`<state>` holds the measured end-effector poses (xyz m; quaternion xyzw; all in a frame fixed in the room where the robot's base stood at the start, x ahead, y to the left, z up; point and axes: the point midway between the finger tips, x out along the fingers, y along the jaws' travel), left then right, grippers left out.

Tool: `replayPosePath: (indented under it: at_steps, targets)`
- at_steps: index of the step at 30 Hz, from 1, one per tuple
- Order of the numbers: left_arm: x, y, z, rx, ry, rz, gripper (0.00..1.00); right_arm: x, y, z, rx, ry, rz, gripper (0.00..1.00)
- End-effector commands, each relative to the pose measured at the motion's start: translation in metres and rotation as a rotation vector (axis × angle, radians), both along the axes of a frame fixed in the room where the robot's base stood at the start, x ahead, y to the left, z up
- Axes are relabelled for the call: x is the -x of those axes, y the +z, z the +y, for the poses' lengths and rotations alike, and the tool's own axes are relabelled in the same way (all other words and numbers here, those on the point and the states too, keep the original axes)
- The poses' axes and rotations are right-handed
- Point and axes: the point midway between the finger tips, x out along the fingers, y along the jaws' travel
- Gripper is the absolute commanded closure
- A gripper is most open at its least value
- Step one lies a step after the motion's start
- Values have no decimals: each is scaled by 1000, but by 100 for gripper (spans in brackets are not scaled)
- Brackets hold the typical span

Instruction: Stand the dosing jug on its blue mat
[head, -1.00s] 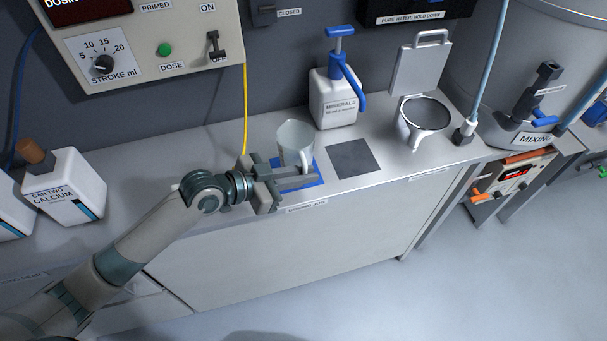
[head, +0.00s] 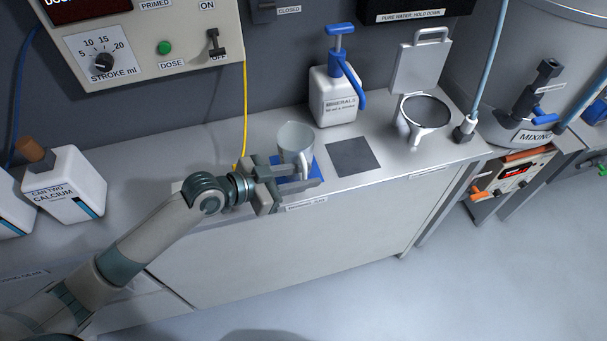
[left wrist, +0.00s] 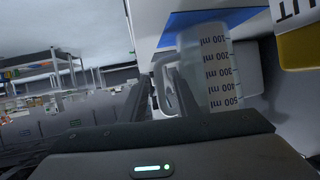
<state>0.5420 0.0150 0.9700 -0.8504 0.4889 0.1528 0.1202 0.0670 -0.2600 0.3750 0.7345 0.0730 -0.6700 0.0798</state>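The clear white dosing jug (head: 295,142) stands upright on its blue mat (head: 316,171) on the bench. Its handle points toward the front right of the head view. My left gripper (head: 307,177) is low beside the jug, with its fingers apart on either side of the handle. In the left wrist view the jug (left wrist: 216,75) appears upside down with its ml scale showing, and the handle (left wrist: 163,85) lies between the dark fingers. The mat (left wrist: 205,17) shows as a blue strip by the jug's base. My right gripper is not in view.
A minerals pump bottle (head: 334,97) stands behind the jug. A yellow cable (head: 243,110) hangs behind the arm. Calcium cans (head: 65,186) stand at the left.

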Motion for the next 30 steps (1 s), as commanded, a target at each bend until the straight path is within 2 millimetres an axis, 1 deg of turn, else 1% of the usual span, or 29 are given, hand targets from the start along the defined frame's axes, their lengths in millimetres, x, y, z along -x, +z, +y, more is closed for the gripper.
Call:
replayPosePath:
  at_steps: [3,8,11,21,25,30]
  targets:
    - [0,4,1,0,0,0,72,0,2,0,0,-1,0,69]
    - [7,6,13,-1,1,-1,72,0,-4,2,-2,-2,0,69]
    - [14,10,23,-3,0,-2,72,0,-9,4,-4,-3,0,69]
    - [40,31,67,-3,0,-1,72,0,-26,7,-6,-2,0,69]
    - [48,38,80,-2,0,-1,72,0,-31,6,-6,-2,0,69]
    - [54,44,91,-1,1,0,72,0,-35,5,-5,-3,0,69]
